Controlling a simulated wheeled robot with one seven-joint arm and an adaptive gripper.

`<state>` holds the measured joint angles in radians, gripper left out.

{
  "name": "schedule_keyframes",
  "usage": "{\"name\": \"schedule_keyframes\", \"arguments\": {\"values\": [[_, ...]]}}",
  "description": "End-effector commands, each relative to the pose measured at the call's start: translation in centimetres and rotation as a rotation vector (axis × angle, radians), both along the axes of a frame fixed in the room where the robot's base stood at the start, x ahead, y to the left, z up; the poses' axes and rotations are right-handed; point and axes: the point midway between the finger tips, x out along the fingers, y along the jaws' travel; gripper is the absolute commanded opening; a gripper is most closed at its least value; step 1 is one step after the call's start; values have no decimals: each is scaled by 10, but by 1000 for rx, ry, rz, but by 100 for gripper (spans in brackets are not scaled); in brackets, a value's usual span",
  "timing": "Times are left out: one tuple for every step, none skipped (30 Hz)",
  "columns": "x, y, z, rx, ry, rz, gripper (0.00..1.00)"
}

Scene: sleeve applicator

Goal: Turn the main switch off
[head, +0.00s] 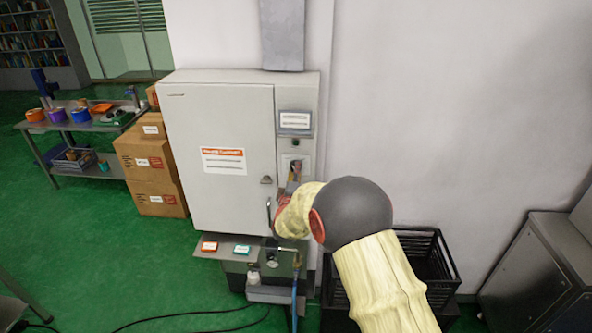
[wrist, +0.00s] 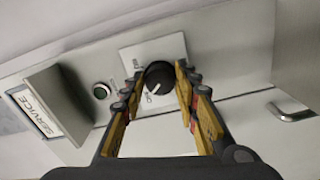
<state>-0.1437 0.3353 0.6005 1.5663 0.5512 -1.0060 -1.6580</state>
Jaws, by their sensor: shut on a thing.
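The main switch is a black rotary knob (wrist: 158,80) on a pale square plate on the cabinet's side panel. A white line on the knob points toward small lettering at the plate's lower left; more lettering sits at its upper left, too small to read surely. My gripper (wrist: 160,76) has its yellow-padded fingers on either side of the knob, shut on it.
A green push button (wrist: 100,91) and a box marked SERVICE (wrist: 40,112) are left of the switch in the wrist view. A metal handle (wrist: 290,112) is at right. Black crates (head: 432,262) stand under my arm; cardboard boxes (head: 150,170) stand left of the cabinet.

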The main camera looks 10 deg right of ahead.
Motion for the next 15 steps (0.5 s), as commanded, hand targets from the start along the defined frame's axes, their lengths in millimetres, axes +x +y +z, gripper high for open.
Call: {"name": "schedule_keyframes", "arguments": {"values": [[0, 1, 2, -23, 6, 1, 5], [0, 1, 2, -36, 10, 1, 5], [0, 1, 2, -53, 16, 1, 5], [0, 1, 1, -64, 20, 1, 5], [0, 1, 1, -74, 23, 1, 5], [0, 1, 1, -86, 26, 2, 5], [0, 1, 1, -94, 29, 2, 5], [0, 1, 1, -100, 31, 2, 5], [0, 1, 1, -109, 35, 2, 5], [0, 1, 1, -114, 35, 2, 5], [0, 1, 1, -117, 38, 2, 5], [0, 1, 1, -122, 39, 2, 5], [0, 1, 1, -124, 40, 2, 5], [0, 1, 1, -126, 40, 2, 5], [0, 1, 1, -128, 41, 2, 5]]}}
